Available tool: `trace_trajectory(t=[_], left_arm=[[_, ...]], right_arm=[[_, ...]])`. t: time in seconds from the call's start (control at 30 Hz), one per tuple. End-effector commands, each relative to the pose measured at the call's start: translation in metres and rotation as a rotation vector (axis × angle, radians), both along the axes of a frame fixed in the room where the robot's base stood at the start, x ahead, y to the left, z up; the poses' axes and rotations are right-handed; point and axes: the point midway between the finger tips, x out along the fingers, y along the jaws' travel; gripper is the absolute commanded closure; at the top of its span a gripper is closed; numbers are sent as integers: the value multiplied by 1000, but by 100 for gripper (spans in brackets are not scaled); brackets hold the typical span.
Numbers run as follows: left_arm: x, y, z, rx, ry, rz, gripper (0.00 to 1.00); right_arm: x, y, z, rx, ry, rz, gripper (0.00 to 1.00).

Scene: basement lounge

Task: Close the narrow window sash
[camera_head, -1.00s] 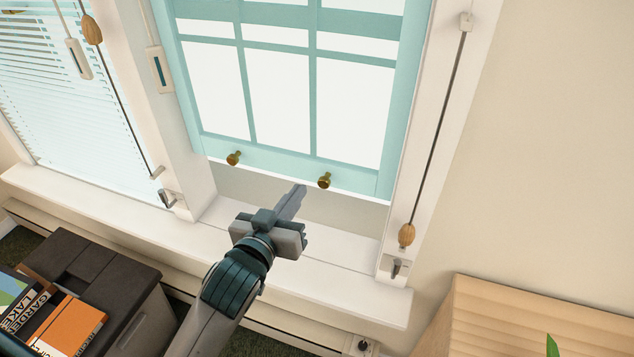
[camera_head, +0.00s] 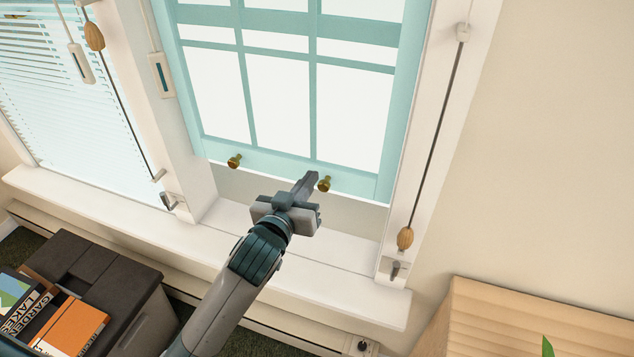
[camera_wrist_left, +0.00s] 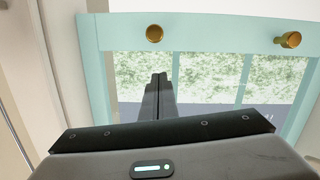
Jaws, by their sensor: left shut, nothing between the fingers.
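The narrow window sash (camera_head: 279,163) is pale teal with several panes. It is raised, with an open gap between its bottom rail and the white sill (camera_head: 240,222). Two brass knobs sit on the bottom rail, a left knob (camera_head: 234,161) and a right knob (camera_head: 324,184). My left gripper (camera_head: 312,177) is shut and empty, its fingertips just left of the right knob in the head view; I cannot tell whether they touch. In the left wrist view the shut fingers (camera_wrist_left: 160,88) point toward the sash, below its rail and knobs. My right gripper is not in view.
A cord with a wooden pull (camera_head: 405,238) hangs on the right frame. A dark storage box (camera_head: 75,262) with books stands at lower left, and a slatted wooden piece (camera_head: 500,320) at lower right. A blind (camera_head: 70,120) covers the left window.

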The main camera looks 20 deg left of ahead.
Motion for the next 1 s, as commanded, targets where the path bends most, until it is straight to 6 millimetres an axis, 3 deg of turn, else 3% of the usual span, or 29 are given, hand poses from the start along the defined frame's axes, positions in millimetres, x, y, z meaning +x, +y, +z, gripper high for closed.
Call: trace_trajectory(t=[0.1, 0.2, 0.5, 1.0], left_arm=[[22, -1, 0, 2, 0, 1, 100], [34, -2, -8, 2, 4, 1, 100], [36, -7, -40, 1, 1, 1, 100], [36, -8, -44, 1, 0, 0, 100]], right_arm=[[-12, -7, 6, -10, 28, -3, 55], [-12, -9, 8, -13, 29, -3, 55], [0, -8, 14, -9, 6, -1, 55], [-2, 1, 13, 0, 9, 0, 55]])
